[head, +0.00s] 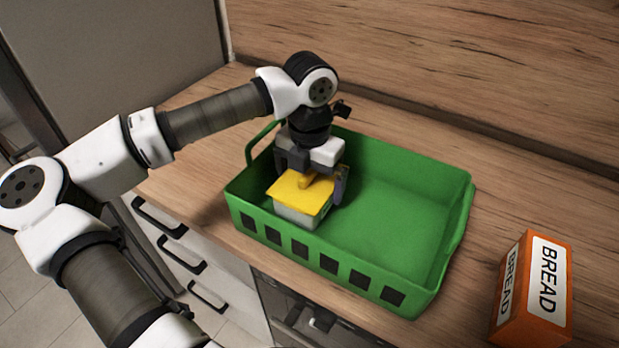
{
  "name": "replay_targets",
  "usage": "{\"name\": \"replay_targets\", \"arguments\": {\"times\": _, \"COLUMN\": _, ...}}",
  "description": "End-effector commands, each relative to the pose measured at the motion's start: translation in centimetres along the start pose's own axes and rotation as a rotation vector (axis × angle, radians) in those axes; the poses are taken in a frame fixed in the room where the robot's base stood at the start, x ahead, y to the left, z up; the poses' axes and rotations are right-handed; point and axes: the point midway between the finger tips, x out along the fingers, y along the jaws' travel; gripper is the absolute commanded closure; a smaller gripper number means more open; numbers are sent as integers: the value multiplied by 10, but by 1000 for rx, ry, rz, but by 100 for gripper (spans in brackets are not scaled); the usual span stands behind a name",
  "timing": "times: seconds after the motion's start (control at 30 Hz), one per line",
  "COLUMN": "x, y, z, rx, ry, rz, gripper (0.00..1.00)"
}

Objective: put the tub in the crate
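The tub (297,213) is a small pale grey box with a yellow lid that has a raised yellow knob. It is inside the left end of the green crate (400,298), near the front wall. My gripper (312,178) is directly over the tub, with its dark fingers spread wide. One finger stands close beside the tub's right side; the other is partly hidden at the back left. I cannot tell whether the fingers press on the tub or whether its base touches the crate floor.
An orange and white bread box (533,292) stands on the wooden worktop (195,135), to the right of the crate and apart from it. The crate's middle and right side are empty. A wood splashback (450,60) rises behind. Drawers with black handles are below the front edge.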

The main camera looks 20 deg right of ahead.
Motion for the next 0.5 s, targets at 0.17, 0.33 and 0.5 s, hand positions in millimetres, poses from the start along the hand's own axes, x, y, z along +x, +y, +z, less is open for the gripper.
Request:
{"name": "replay_targets", "arguments": {"times": 0.17, "x": -2, "y": 0, "z": 0, "rx": 0, "ry": 0, "rz": 0, "gripper": 0}}
{"name": "replay_targets", "arguments": {"times": 0.33, "x": -18, "y": 1, "z": 1, "rx": -2, "ry": -2, "rz": 3, "gripper": 0}}
{"name": "replay_targets", "arguments": {"times": 0.5, "x": -55, "y": 0, "z": 1, "rx": -2, "ry": -3, "rz": 4, "gripper": 0}}
